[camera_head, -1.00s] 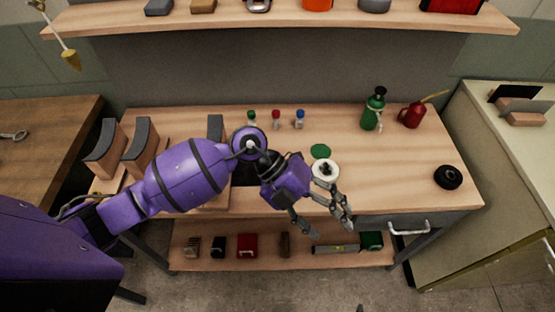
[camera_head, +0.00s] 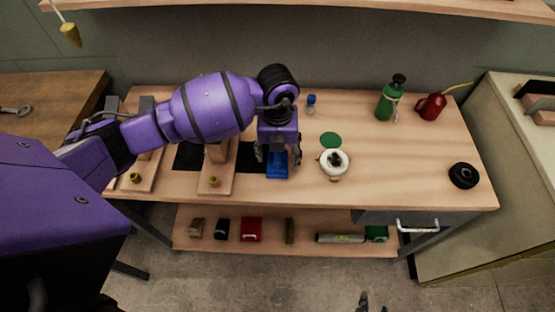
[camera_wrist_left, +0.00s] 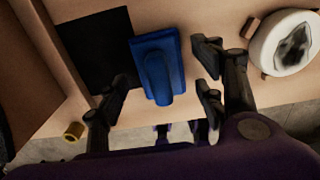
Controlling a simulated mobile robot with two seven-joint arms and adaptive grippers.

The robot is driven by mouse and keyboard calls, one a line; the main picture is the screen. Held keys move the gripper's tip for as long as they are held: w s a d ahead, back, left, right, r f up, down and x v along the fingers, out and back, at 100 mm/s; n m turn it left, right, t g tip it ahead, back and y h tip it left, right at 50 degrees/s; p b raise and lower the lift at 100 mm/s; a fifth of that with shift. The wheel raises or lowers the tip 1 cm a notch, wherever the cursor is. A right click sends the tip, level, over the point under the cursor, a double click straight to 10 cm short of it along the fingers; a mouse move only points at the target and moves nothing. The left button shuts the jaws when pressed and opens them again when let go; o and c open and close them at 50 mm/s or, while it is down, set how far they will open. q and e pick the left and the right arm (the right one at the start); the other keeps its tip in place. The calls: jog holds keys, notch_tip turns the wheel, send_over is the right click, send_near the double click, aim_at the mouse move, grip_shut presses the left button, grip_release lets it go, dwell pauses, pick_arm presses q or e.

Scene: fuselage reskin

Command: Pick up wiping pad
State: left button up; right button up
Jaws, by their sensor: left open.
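A blue pad with a raised grip (camera_head: 278,168), which I take for the wiping pad, lies on the workbench near its front edge. It also shows in the left wrist view (camera_wrist_left: 157,65). My left gripper (camera_head: 278,158) is open and points down over the pad. In the left wrist view its fingers (camera_wrist_left: 160,88) stand on both sides of the pad, apart from it. Dark tips at the bottom edge of the head view seem to be my right gripper (camera_head: 372,303), mostly cut off.
A white round container (camera_head: 333,163) with dark contents stands just right of the pad. A green disc (camera_head: 330,139) lies behind it. Wooden stands (camera_head: 216,180) are to the left. A green bottle (camera_head: 390,98), red oil can (camera_head: 432,106) and black ring (camera_head: 463,176) stand farther right.

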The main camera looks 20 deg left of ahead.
pick_arm(q)
jog(key=shift+f, duration=0.5)
jog(key=c, duration=1.3)
jog(key=shift+o, duration=0.2)
jog(key=shift+r, duration=0.1)
jog(key=shift+w+r, duration=0.1)
jog(key=shift+r, duration=0.4)
notch_tip(320, 180, up, 3)
jog(key=shift+d+f, duration=0.15)
jog(key=shift+f, duration=0.05)
jog(key=s+d+r, duration=0.9)
jog(key=d, duration=0.1)
jog(key=shift+s+r+p, duration=0.2)
jog(key=shift+s+p, duration=0.15)
jog(key=shift+s, duration=0.05)
